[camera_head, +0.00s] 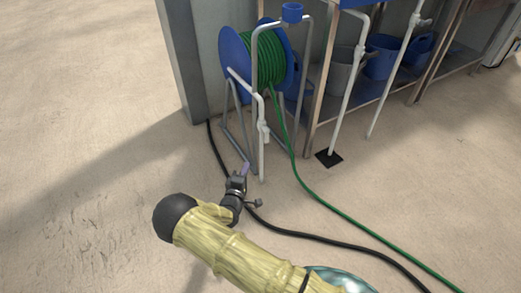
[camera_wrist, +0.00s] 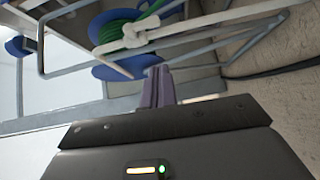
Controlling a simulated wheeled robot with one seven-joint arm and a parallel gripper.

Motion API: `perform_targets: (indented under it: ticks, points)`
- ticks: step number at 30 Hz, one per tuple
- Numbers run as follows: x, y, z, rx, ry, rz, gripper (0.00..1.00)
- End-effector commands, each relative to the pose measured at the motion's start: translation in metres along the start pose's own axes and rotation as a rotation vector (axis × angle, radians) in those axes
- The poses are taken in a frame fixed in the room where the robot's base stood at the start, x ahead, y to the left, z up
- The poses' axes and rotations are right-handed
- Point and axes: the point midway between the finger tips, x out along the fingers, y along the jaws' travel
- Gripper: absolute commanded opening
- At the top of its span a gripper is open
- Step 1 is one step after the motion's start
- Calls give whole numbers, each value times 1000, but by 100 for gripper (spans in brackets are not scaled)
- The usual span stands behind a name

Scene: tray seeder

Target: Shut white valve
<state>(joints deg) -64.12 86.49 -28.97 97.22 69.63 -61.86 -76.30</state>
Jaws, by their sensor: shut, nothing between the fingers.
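A white pipe (camera_head: 261,107) stands in front of the hose reel, with a white valve (camera_head: 263,129) partway up it. In the wrist view a white valve body (camera_wrist: 141,31) shows above the fingertips, in front of the green hose. Which way its handle is turned is too small to tell. My gripper (camera_head: 245,169) is low in front of the pipe, a little left of it and apart from the valve. Its purple-grey fingers (camera_wrist: 157,88) are together with nothing between them.
The blue reel (camera_head: 236,57) with green hose (camera_head: 330,204) stands behind the pipe. A black hose (camera_head: 310,237) crosses the floor. Other white pipes with valves (camera_head: 358,55) stand to the right by a metal bench with blue buckets (camera_head: 383,55). The floor at left is clear.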

Motion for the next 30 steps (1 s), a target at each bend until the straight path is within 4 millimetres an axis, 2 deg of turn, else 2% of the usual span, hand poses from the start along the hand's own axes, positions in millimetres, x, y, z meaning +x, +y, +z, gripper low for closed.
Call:
perform_targets:
  ticks: [11, 16, 20, 30]
  points:
    - [-4, -2, -3, -25, 11, 30, 0]
    - [3, -3, -3, -23, 10, 29, 0]
    - [18, -4, -3, -22, 9, 30, 0]
    - [77, -4, -3, -22, 9, 30, 0]
